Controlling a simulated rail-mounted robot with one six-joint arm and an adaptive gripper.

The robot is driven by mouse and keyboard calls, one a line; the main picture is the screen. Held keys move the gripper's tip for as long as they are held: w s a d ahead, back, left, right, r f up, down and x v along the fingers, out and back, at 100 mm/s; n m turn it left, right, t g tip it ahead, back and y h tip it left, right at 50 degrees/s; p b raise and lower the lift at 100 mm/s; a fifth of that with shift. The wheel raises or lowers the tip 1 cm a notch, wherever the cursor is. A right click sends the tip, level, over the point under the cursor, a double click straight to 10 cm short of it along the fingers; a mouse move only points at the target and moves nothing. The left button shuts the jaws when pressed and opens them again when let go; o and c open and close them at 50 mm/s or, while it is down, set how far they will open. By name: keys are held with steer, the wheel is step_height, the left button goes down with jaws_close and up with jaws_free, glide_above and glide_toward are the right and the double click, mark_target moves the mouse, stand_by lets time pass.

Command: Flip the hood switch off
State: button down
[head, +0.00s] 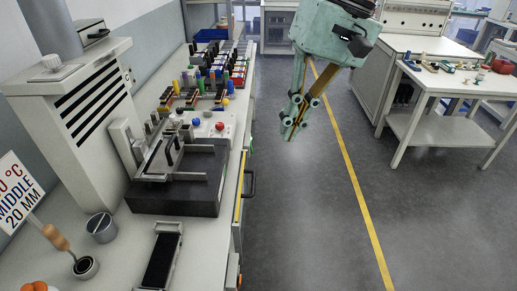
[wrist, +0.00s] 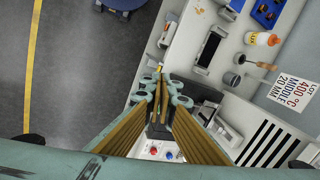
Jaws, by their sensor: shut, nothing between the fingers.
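The fume hood (head: 60,95) is the pale box with black slots at the left of the head view, with a grey duct rising behind it. A small box with a black top (head: 97,37) sits on the hood and may be the switch; its position cannot be made out. My gripper (head: 289,132) hangs over the aisle, right of the bench and well away from the hood. Its fingers are together and empty. The wrist view shows the fingertips (wrist: 158,78) and the slotted hood (wrist: 264,140) at lower right.
A dark block with a metal fixture (head: 175,190) stands on the bench before the hood, with colourful connectors behind. A sign (head: 18,195), metal cup (head: 101,227) and black-topped tray (head: 162,260) are nearer. A white table (head: 455,85) stands right; the aisle floor is clear.

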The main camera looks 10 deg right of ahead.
mark_target(252, 150)
steer(key=w+d+f+y+p, duration=0.1)
steer(key=w+d+f+y, duration=0.1)
steer(key=w+f, duration=0.5)
steer(key=w+d+f+y, duration=0.1)
steer(key=w+f+y, duration=0.15)
steer(key=w, duration=0.85)
steer(key=w+d+f+y+p, duration=0.1)
steer(key=w+d+f+y, duration=0.1)
steer(key=w+f, duration=0.5)
steer(key=w+d+f+m+t+y, duration=0.1)
steer(key=w+d+f, duration=0.3)
steer(key=f, duration=0.4)
steer(key=w+d+f+m+t+y, duration=0.1)
steer(key=w+d+f+y, duration=0.1)
steer(key=w+d+f, duration=0.2)
steer(key=w+d+f+m+t+y+p, duration=0.1)
steer(key=w+d+f, duration=0.3)
steer(key=w+f, duration=0.4)
step_height(252, 150, down, 4)
steer(key=shift+w+d+f+t+y, duration=0.15)
steer(key=shift+w+t+y, duration=0.2)
steer(key=shift+y, duration=0.2)
steer(key=shift+b+x, duration=1.1)
steer(key=shift+x, duration=5.9)
